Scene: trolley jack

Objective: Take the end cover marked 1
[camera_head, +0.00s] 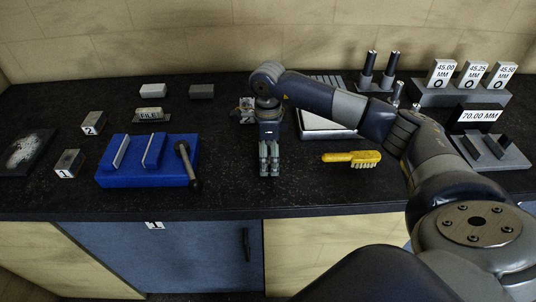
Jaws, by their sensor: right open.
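The block marked 1 (68,163), grey metal with a white number label, sits on the dark bench at the left, just left of the blue fixture. A similar block marked 2 (93,123) sits behind it. My right gripper (269,174) points down over the middle of the bench, well to the right of both blocks. It is open, with nothing seen between its fingers. My left gripper is not in view.
The blue fixture (150,181) with upright plates and a ball-ended lever stands between the gripper and block 1. A FILE block (152,115) lies behind it. A yellow brush (352,158) lies to the right. Gauge blocks (440,74) stand at back right.

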